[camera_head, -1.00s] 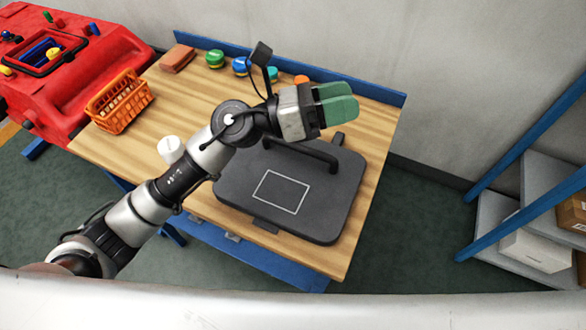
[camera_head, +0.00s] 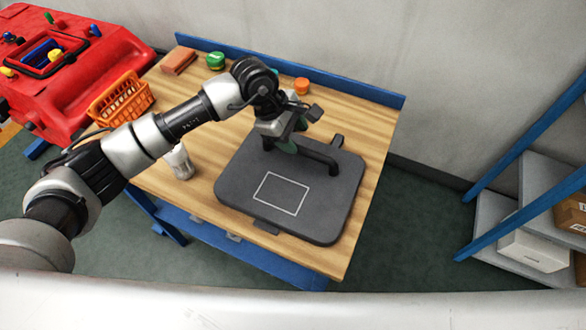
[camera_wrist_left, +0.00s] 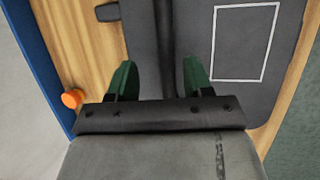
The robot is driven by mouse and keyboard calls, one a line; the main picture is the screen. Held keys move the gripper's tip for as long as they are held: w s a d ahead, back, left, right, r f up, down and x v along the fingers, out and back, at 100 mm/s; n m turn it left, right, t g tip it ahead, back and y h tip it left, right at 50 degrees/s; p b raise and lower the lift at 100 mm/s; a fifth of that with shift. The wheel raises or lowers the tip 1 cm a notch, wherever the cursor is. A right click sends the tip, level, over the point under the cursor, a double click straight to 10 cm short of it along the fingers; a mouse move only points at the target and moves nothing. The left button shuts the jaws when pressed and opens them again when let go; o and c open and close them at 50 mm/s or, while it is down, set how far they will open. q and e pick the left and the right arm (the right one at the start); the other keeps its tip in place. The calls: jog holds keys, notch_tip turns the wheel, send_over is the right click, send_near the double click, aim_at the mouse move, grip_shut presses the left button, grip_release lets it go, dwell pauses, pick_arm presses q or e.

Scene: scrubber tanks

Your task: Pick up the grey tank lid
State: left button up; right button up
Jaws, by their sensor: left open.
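The grey tank lid (camera_head: 318,205) lies flat on the wooden workbench, with a white rectangle outline on its top and a raised dark handle (camera_head: 318,158) near its far side. My left gripper (camera_head: 287,146) points down at the left part of the handle, and it hides some of it. In the left wrist view its two green fingers (camera_wrist_left: 159,78) are apart, with the handle bar (camera_wrist_left: 166,45) running between them. The fingers are not closed on the bar. The lid also shows in the left wrist view (camera_wrist_left: 200,20). My right gripper is not in view.
A red machine (camera_head: 70,75) stands left. A blue rail edges the bench's back.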

aim_at(294, 167)
pick_arm(q)
jog(key=x, duration=0.1)
jog(key=p+x, duration=0.2)
jog(key=x, duration=0.1)
jog(key=shift+s+a+f, duration=0.2)
jog(key=shift+s+a, duration=0.05)
jog(key=shift+s, duration=0.1)
jog(key=shift+d+f, duration=0.3)
jog(key=shift+f, duration=0.3)
jog(key=shift+w+r, duration=0.1)
grip_shut()
